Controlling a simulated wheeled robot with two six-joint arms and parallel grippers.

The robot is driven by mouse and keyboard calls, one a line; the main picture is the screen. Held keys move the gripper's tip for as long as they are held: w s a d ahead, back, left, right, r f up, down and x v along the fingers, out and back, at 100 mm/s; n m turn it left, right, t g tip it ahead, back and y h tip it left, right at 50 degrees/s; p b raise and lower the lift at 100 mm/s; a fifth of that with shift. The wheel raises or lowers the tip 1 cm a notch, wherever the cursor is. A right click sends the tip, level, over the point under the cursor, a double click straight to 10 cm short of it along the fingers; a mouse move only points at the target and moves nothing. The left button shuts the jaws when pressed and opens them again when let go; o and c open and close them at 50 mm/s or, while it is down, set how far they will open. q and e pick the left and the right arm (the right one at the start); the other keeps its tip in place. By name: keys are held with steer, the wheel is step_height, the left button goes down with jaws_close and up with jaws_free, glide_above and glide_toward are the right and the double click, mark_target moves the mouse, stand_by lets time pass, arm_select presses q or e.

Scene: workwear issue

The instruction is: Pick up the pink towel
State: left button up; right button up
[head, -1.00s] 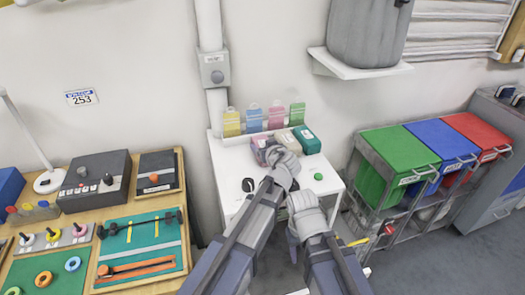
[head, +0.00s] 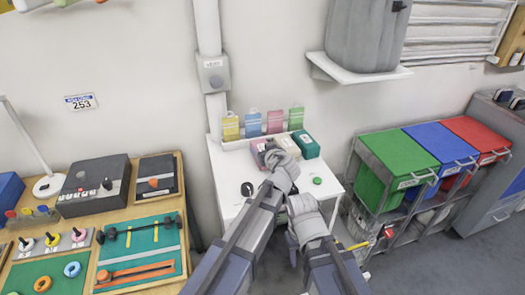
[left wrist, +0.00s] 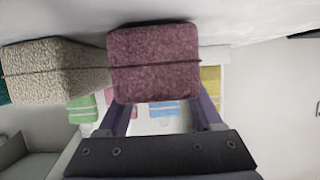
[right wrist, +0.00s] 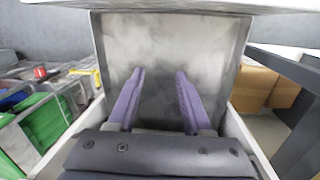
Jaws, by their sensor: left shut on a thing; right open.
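The pink towel (head: 259,156) is a folded, dusky-pink bundle with a dark band, at the left of a row on the white table (head: 228,178). In the left wrist view the pink towel (left wrist: 154,62) fills the space between the fingers of my left gripper (left wrist: 158,108), which is shut on it. In the head view my left gripper (head: 272,160) hides part of the towel, and I cannot tell whether it is clear of the tabletop. My right gripper (right wrist: 160,75) is open and empty, facing a grey panel between white sides.
A beige bundle (head: 288,147) and a green bundle (head: 305,145) stand right of the towel. Coloured tags (head: 275,121) line the table's back. A black item (head: 247,188) and a green button (head: 317,181) are on the table. Coloured bins (head: 397,160) stand right; a tool bench (head: 135,280) left.

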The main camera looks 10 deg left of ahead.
mark_target(262, 148)
arm_select(q)
step_height(262, 148, up, 10)
steer(key=p, duration=0.9)
steer(key=shift+f, duration=0.1)
